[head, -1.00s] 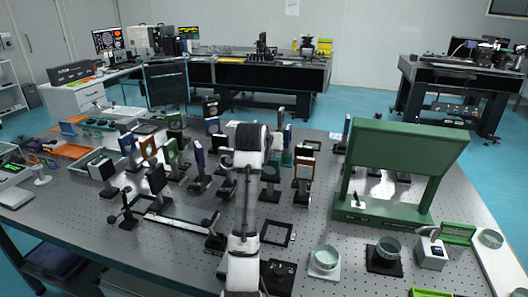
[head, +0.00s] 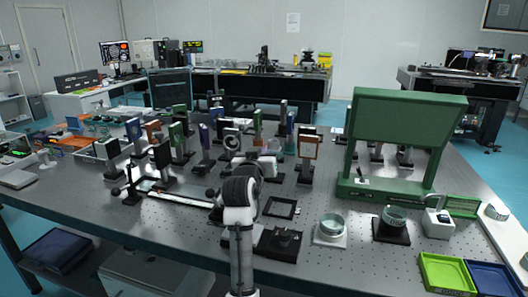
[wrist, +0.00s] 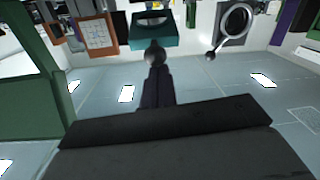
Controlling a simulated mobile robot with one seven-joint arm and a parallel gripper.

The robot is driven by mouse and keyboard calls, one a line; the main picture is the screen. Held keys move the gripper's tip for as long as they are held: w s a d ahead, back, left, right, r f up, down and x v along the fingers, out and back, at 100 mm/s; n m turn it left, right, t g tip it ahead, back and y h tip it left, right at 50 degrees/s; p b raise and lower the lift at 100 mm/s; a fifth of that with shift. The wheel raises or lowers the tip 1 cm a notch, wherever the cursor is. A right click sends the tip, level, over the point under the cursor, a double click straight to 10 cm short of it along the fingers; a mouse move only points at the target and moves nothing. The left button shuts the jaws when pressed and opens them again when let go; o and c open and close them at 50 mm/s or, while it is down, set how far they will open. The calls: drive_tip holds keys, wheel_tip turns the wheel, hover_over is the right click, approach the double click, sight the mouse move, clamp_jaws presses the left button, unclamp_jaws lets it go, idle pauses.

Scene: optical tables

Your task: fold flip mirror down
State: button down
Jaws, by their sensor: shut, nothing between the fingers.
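Several upright optics mounts stand on the perforated table; I cannot tell for sure which is the flip mirror. A dark mount with a pale round ring (head: 232,142) stands just behind my arm, its foot hidden. In the wrist view a round, mirror-like ring (wrist: 236,20) with a thin handle ending in a dark ball shows at the top right. My gripper (wrist: 154,58) is shut and empty in the wrist view, to the left of that ring and apart from it. In the head view my arm hides the fingertips.
A black square mount (head: 162,155) stands by a long rail (head: 180,198). A large green frame (head: 405,125) stands on the right. A flat black square frame (head: 281,207) and glass dishes (head: 331,228) lie near the front. Green and blue trays (head: 447,273) are at the front right corner.

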drive_tip(key=shift+s+a+f+b, duration=0.1)
drive_tip(key=shift+s+f+b, duration=0.2)
drive_tip(key=shift+f, duration=0.6)
drive_tip(key=shift+s+a+f+b, duration=0.15)
drive_tip(key=shift+s+f, duration=0.25)
drive_tip(key=shift+f, duration=0.5)
drive_tip(key=shift+d, duration=0.1)
wheel_tip(320, 180, up, 4)
drive_tip(key=p, duration=0.4)
drive_tip(key=s+a+f+b, duration=0.3)
drive_tip(key=s, duration=0.6)
drive_tip(key=shift+s+a, duration=0.1)
